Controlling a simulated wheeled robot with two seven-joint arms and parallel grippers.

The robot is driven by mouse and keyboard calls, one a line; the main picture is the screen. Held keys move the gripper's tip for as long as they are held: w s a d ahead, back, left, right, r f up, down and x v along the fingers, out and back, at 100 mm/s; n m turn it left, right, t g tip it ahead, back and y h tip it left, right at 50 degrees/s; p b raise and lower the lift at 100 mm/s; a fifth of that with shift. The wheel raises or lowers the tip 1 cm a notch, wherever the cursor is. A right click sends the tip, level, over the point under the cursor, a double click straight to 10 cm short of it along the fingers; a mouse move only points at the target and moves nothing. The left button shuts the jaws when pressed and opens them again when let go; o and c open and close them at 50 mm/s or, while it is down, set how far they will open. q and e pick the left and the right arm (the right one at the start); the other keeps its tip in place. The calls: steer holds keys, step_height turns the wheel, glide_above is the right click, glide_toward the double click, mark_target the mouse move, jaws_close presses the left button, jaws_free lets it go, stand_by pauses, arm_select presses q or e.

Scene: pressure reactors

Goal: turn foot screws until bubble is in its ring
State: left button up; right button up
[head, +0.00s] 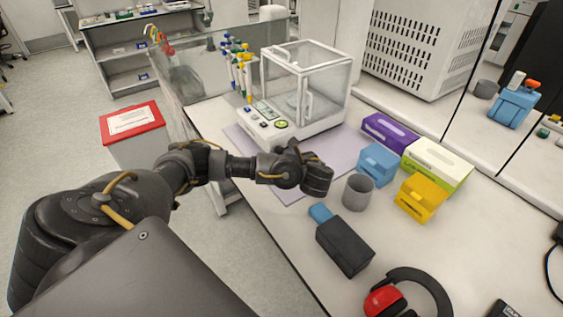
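A white balance (297,132) with a clear glass draft shield stands on a grey-lilac mat (240,140) on the bench. A small round yellow-green level (281,124) with a dark rim sits on its front, right of the display (263,110). The bubble's place in its ring is too small to tell. I cannot make out the foot screws. My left gripper (318,180) is in front of the balance, over the mat's near part, apart from the balance housing. Its fingers cannot be told apart. My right gripper is not in view.
Right of my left gripper stand a grey cup (357,192), a blue box (379,165), a yellow box (420,197) and purple (390,131) and green-white (437,163) glove boxes. A dark block (345,247) and red earmuffs (390,298) lie nearer. Pipettes (240,70) stand behind left.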

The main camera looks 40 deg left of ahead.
mark_target(281, 151)
arm_select(q)
steer(key=x, duration=0.4)
steer(key=shift+w, duration=0.15)
steer(key=shift+w+a+f, duration=0.2)
steer(key=shift+a+f, duration=0.05)
steer(key=shift+a, duration=0.3)
steer(key=shift+c, duration=0.2)
steer(key=shift+p, duration=0.35)
steer(key=c, duration=0.9)
